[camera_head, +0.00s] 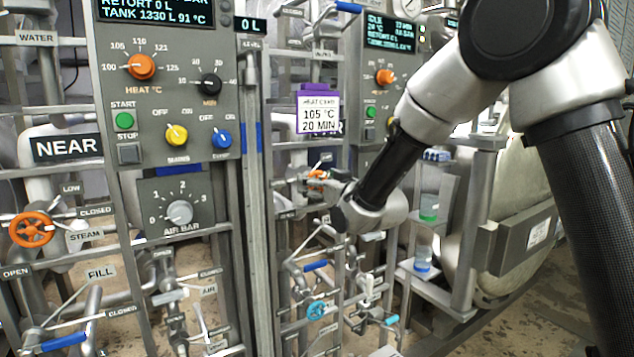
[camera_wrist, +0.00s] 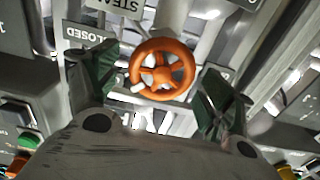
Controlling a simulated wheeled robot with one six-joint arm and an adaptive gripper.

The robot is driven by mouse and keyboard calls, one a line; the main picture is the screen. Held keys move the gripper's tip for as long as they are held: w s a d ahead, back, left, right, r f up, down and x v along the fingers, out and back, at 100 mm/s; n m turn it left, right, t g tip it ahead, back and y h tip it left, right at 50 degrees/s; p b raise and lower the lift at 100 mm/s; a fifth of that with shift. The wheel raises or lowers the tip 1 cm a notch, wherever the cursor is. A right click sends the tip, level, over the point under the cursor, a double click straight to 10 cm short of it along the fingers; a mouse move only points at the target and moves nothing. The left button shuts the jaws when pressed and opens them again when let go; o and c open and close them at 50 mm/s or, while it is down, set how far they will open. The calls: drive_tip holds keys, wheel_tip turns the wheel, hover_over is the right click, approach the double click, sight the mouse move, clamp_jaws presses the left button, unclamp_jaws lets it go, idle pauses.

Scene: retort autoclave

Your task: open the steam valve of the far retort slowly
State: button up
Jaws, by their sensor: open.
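The far retort's steam valve is an orange handwheel (camera_wrist: 162,70) with spokes, in the upper middle of the wrist view. My gripper (camera_wrist: 165,98) is open, with one green-padded finger to the left of the wheel and one to the right. The wheel lies between and just beyond the fingertips; I see no contact. In the head view, my gripper (camera_head: 325,182) is at the far panel, and a bit of the orange wheel (camera_head: 317,175) shows beside it, mostly hidden.
The near retort's orange steam wheel (camera_head: 32,229) is at the left by the "NEAR" sign (camera_head: 67,147). A vertical post (camera_head: 257,200) stands left of my gripper. A heat card (camera_head: 319,112) hangs above it.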

drive_tip(key=shift+w+a, duration=0.35)
drive_tip(key=shift+w, duration=0.25)
drive_tip(key=c, duration=1)
drive_tip(key=shift+c, duration=0.2)
